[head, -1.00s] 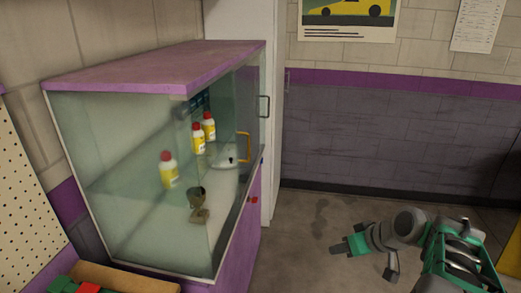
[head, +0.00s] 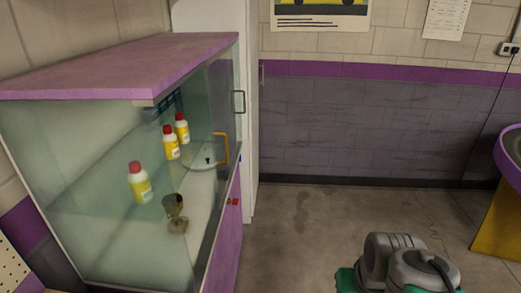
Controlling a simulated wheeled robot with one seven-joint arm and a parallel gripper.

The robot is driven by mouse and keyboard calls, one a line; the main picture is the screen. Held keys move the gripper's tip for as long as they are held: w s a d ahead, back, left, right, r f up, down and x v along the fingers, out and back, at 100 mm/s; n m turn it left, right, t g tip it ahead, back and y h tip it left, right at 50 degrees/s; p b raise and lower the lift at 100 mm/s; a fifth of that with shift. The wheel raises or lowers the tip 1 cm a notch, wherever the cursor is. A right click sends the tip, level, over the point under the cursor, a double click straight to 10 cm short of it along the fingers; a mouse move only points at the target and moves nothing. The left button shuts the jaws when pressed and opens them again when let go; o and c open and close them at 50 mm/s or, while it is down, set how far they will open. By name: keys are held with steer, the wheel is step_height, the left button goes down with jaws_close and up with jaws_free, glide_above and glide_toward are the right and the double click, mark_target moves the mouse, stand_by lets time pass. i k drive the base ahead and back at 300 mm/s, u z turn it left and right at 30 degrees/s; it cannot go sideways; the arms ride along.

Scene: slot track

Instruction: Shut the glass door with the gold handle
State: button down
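The glass door (head: 196,105) is a clear pane on the front of a purple-topped display cabinet (head: 130,68). Its gold handle (head: 222,148) is an upright loop near the middle of the front. A second, grey handle (head: 240,102) is farther back. I cannot tell from the glass alone how wide the door stands open. Inside are yellow bottles with red caps (head: 139,182) and a dark trophy cup (head: 175,213). My arm's grey and green links show at the bottom right, well apart from the cabinet; my gripper's fingers are out of frame.
The floor (head: 320,220) right of the cabinet is clear. A white upright panel (head: 248,120) stands behind the cabinet. A purple-rimmed piece with a yellow base (head: 497,222) is at the right edge. A pegboard (head: 10,270) is at the lower left.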

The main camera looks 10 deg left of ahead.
mark_target(221, 84)
steer(key=u, duration=0.05)
steer(key=i, duration=2.15)
steer(key=u, duration=2.85)
